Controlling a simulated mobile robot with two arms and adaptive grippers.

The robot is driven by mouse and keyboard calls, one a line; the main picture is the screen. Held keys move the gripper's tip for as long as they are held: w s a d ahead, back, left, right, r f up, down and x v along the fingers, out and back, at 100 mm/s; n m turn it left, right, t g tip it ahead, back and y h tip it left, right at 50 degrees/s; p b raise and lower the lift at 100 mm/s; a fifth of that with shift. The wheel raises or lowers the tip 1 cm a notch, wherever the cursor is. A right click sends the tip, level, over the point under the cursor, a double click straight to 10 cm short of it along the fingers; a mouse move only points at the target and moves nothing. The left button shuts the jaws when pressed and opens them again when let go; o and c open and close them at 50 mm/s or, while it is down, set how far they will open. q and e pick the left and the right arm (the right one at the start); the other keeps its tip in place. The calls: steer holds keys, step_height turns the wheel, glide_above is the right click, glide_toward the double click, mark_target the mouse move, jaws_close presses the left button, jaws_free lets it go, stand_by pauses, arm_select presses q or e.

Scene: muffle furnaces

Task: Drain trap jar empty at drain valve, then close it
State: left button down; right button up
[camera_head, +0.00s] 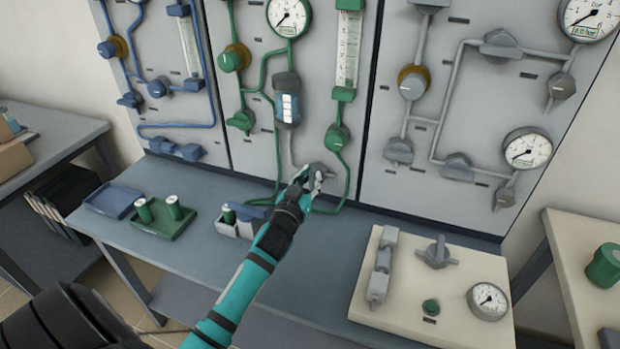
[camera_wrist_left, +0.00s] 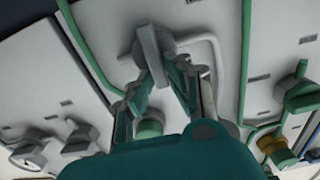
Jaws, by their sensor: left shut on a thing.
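The trap jar (camera_head: 287,108) is mounted on the middle green-piped panel, with a pale, bluish window between dark end caps. A light grey pipe runs down from it to the grey drain valve (camera_head: 330,171) low on that panel. My left gripper (camera_head: 308,179) is at this valve and partly covers it. In the left wrist view, the fingers of my left gripper (camera_wrist_left: 170,74) are shut on the valve's grey bar handle (camera_wrist_left: 153,55). The liquid level in the jar is too small to tell. My right gripper is not in view.
Below the panels, the bench carries a blue tray (camera_head: 112,200), a green tray (camera_head: 163,226) with two green-and-white cylinders, and a small grey holder (camera_head: 232,226). A beige board (camera_head: 390,300) with a knob and gauge stands at right. The bench middle is partly clear.

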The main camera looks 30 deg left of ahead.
arm_select(q)
steer(key=shift+m, duration=0.4)
steer(key=shift+d+m+p, duration=0.15)
steer(key=shift+m+p, duration=0.25)
steer(key=shift+m, duration=0.1)
steer(key=shift+w+d+f+m+p, duration=0.1)
steer(key=shift+d+f+m+p, duration=0.2)
steer(key=shift+m, duration=2.4)
steer(key=shift+w+d+f+m+p, duration=0.1)
steer(key=shift+d+f+m, duration=0.2)
steer(key=shift+m, duration=2.4)
steer(key=shift+w+d+f+m+p, duration=0.15)
steer(key=shift+d+f+m, duration=0.2)
steer(key=shift+m, duration=2.35)
steer(key=shift+s+a+f, duration=0.1)
steer(key=c, duration=1.3)
jaws_free()
